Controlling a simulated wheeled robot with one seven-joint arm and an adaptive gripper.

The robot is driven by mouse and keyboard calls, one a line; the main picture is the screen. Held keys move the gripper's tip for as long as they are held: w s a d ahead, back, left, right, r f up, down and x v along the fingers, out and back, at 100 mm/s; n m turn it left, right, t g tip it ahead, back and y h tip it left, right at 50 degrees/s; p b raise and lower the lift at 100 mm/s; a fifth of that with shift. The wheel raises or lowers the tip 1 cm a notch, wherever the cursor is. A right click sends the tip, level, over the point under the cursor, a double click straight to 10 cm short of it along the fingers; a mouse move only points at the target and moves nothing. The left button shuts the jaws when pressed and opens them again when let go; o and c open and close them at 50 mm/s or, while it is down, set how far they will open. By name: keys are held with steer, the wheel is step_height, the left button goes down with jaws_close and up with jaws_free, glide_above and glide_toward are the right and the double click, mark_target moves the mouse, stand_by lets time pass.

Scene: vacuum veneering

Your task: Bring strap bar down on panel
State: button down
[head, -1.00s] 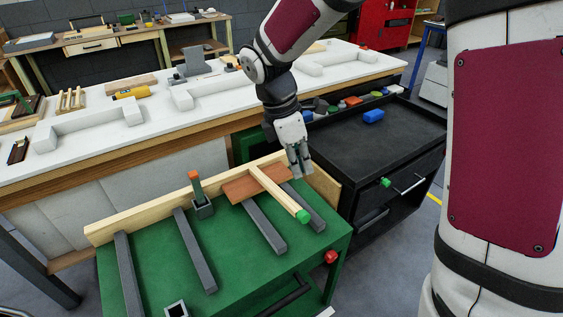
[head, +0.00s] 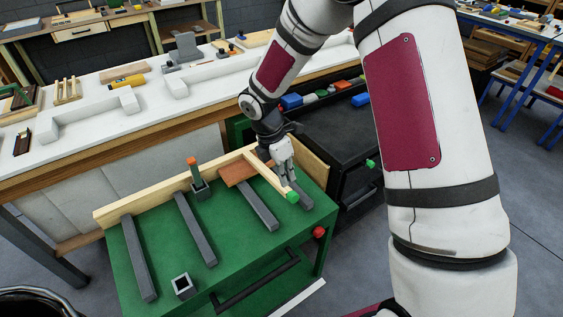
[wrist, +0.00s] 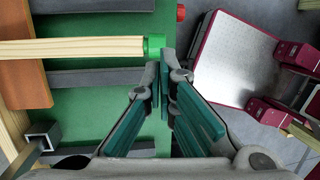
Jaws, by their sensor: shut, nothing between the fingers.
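The strap bar (head: 266,175) is a pale wooden bar with a green end knob (head: 292,197). It runs from the back wooden rail out over the right edge of the reddish-brown panel (head: 236,174). I cannot tell whether the bar touches the panel. In the wrist view the bar (wrist: 75,48) points at my fingers and partly covers the panel (wrist: 25,84). My gripper (head: 289,183) is shut and empty, just beside the knob end. In the wrist view its fingertips (wrist: 168,68) are together, close to the green knob (wrist: 154,45).
The green bench (head: 165,255) carries several grey strips (head: 195,230). An orange-topped post (head: 193,165) stands in a square socket, and an empty square socket (head: 183,284) is near the front. A red knob (head: 319,232) is on the bench side. A black cabinet (head: 335,135) stands behind right.

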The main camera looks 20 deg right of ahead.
mark_target(291, 197)
steer(key=shift+x, duration=2.65)
steer(key=shift+f, duration=0.1)
steer(key=x, duration=0.2)
steer(key=b+x, duration=0.1)
steer(key=shift+s+a+f, duration=0.25)
steer(key=shift+s+f, duration=0.05)
steer(key=shift+f, duration=0.05)
steer(key=shift+r, duration=0.2)
